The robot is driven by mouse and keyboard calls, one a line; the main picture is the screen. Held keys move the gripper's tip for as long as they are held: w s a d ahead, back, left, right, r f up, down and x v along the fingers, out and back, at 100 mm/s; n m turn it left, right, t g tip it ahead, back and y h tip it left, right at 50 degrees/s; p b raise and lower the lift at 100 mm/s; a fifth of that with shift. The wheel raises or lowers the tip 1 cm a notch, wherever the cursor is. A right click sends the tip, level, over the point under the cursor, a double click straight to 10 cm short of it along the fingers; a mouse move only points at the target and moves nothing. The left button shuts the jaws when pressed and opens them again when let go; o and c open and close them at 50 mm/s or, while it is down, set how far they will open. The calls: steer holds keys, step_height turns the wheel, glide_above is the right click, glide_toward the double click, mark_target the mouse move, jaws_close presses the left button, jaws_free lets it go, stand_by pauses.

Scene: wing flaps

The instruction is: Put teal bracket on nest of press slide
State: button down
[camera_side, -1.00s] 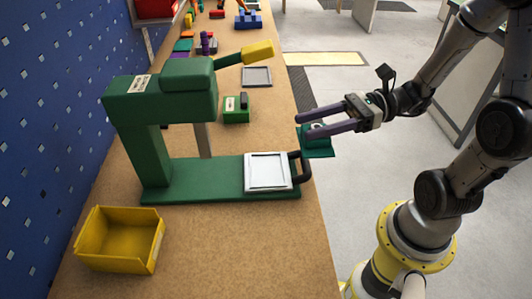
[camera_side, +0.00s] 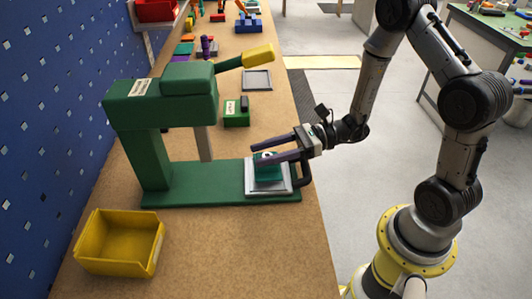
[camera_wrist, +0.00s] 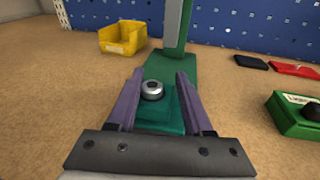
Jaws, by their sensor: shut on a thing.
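The teal bracket (camera_side: 267,172) is between the fingers of my gripper (camera_side: 274,157), which is shut on it. In the side view it is over the pale square nest (camera_side: 251,189) of the press slide. Whether it touches the nest or hangs just above it I cannot tell. In the wrist view the bracket (camera_wrist: 161,127) sits between the purple fingers, with a round metal boss on top. The green press (camera_side: 160,105) stands over its base, its yellow-tipped lever up. The slide's dark handle (camera_side: 302,170) is at the base's right end.
A yellow bin (camera_side: 120,245) stands at the front left. A green box (camera_side: 236,116) with a dark knob and a grey square frame (camera_side: 257,80) lie behind the nest. The bench's front right is clear. A blue pegboard wall (camera_side: 50,120) is at the left.

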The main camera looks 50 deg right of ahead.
steer(key=shift+f, duration=0.2)
steer(key=shift+f, duration=0.25)
